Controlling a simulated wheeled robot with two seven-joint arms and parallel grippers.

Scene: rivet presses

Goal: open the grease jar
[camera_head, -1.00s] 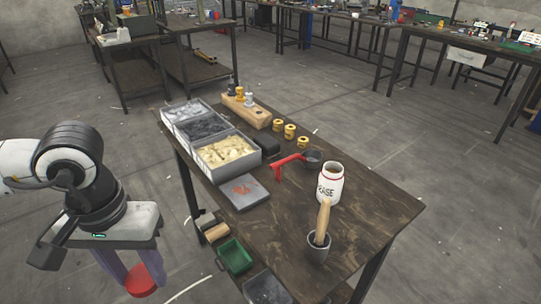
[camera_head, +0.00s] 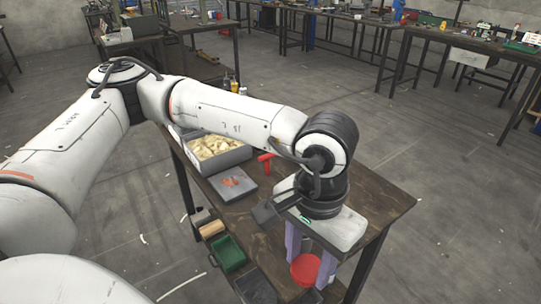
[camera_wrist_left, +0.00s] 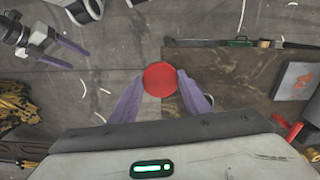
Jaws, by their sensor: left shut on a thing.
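My left gripper (camera_head: 311,264) is shut on a round red lid (camera_head: 304,270), held above the near end of the workbench (camera_head: 384,208). In the left wrist view the red lid (camera_wrist_left: 160,79) sits between the purple fingertips, partly over the floor and partly over the bench edge. The white grease jar is hidden behind my left arm and hand in the head view, and I cannot make it out in the wrist view. Purple finger parts of my other gripper (camera_wrist_left: 72,46) show at the upper left of the wrist view; its opening is unclear.
A grey bin of pale pieces (camera_head: 222,158), a grey plate (camera_head: 233,185) and a red handle (camera_head: 265,162) lie along the bench. A green tray (camera_head: 228,254) sits below at the left. My left arm covers much of the bench.

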